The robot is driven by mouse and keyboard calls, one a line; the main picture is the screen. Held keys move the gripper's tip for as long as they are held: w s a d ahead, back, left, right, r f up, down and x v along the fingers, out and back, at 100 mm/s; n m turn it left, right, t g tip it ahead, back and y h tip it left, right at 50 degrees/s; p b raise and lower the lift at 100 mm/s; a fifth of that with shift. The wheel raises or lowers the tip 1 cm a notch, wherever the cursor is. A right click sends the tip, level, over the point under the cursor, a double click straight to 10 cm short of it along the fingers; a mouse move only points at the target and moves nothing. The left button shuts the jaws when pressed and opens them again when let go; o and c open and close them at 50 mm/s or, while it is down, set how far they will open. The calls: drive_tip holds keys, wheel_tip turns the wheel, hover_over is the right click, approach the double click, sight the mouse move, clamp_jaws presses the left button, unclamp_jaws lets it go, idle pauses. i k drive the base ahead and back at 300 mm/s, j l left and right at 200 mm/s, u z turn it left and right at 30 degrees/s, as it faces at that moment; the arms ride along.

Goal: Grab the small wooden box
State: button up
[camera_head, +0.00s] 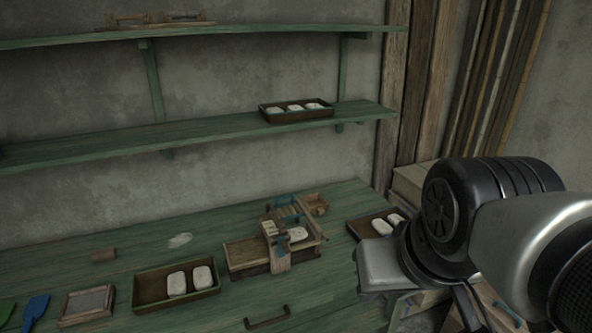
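One is a small open-looking wooden box (315,204) at the back right of the wooden loom-like device (276,243). My arm comes in from the right. My gripper (384,268) seems to be the pale grey part at its end, low at the bench's right end, apart from both. Its fingers are not clearly visible, and nothing is seen held.
The green bench (100,283) also bears a dark tray (149,301) with two white pieces, another tray (356,232) partly behind my arm, a framed panel (87,304), a blue scoop (36,309) and a handle (267,321). Green shelves (90,145) hang above.

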sight(316, 204)
drive_tip(key=i+l+u, duration=0.2)
drive_tip(key=i+l, duration=0.25)
drive_tip(key=i+l+u, duration=0.25)
drive_tip(key=i+l, duration=0.3)
drive_tip(key=i+l+u, duration=0.2)
drive_tip(key=i+l, duration=0.2)
drive_tip(key=l, duration=0.25)
